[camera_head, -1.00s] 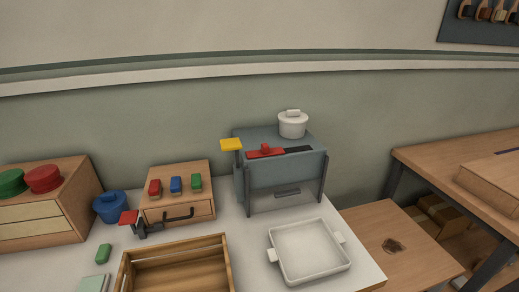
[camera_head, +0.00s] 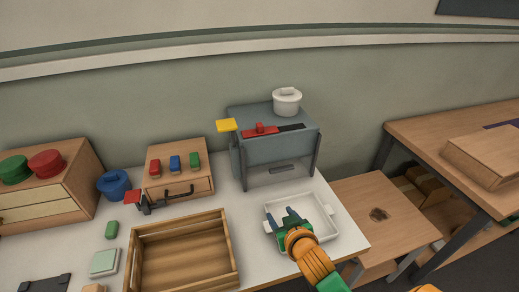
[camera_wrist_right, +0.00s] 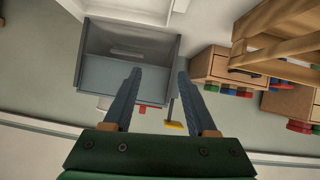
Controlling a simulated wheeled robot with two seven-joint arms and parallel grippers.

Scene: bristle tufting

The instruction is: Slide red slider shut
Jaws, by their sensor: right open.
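The red slider (camera_head: 262,131) is a flat red strip with a raised knob, lying in a dark slot (camera_head: 292,127) on top of the grey machine (camera_head: 262,152). It covers the left part of the slot; the right part is bare. My right gripper (camera_head: 279,216) is open and empty above the white tray, in front of the machine and apart from the slider. In the right wrist view its two fingers (camera_wrist_right: 158,75) are spread toward the machine (camera_wrist_right: 118,75), and only a little red shows by the machine's edge. My left gripper is not in view.
A white lidded pot (camera_head: 287,103) stands on the machine behind the slot. A yellow paddle (camera_head: 227,125) sticks out at its left. The white tray (camera_head: 331,229) is under my right gripper. A wooden crate (camera_head: 222,216) and a small drawer box (camera_head: 190,189) stand left.

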